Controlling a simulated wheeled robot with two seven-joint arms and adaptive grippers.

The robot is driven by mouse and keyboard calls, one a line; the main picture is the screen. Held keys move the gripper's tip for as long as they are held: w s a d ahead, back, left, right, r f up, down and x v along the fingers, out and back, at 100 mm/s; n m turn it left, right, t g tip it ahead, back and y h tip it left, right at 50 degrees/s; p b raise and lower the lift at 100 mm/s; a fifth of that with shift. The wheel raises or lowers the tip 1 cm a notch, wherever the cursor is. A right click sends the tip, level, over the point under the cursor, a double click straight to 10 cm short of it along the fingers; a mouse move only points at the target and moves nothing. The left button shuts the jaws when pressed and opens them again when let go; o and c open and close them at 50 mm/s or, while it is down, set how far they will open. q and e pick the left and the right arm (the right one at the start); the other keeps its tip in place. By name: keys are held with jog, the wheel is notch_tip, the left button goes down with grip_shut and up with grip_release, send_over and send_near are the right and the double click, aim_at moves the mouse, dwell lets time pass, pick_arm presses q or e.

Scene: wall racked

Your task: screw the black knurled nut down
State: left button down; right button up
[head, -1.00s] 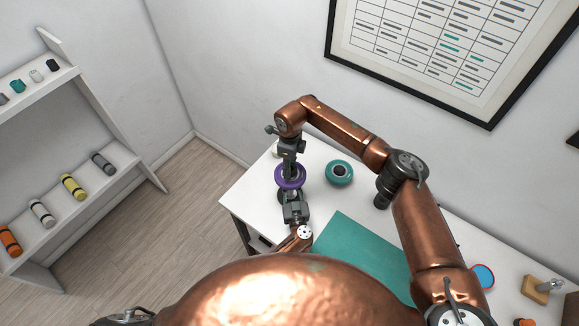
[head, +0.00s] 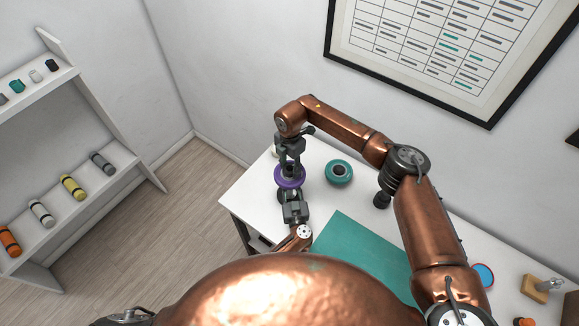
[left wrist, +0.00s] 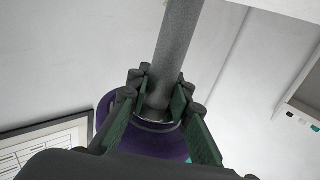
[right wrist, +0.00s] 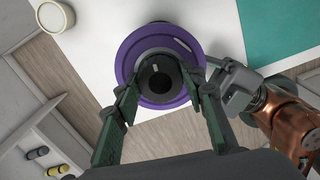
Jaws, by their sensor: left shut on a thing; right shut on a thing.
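A purple disc (head: 289,181) sits near the left end of the white table, with the black knurled nut (right wrist: 157,78) at its centre in the right wrist view. My right gripper (head: 290,164) comes down from above; its fingers stand on both sides of the nut and are shut on it. My left gripper (head: 291,198) reaches in from the near side, below the disc. In the left wrist view its fingers (left wrist: 160,98) close around a grey post (left wrist: 175,50), close to the purple disc (left wrist: 155,138). The post's far end is out of that view.
A teal ring (head: 339,172) lies right of the disc. A teal mat (head: 360,255) covers the table's middle. A cream round pot (right wrist: 55,16) stands near the disc. A shelf rack (head: 75,195) with several cylinders is at the left. A framed chart (head: 440,60) hangs behind.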

jog(key=m, duration=0.4)
jog(key=shift+w+r, duration=0.1)
jog(key=shift+w, duration=0.05)
jog(key=m, duration=1.1)
jog(key=shift+a, duration=0.15)
jog(key=shift+m, duration=0.9)
jog(key=o, duration=0.8)
jog(key=shift+d, duration=0.2)
jog(key=o, duration=0.4)
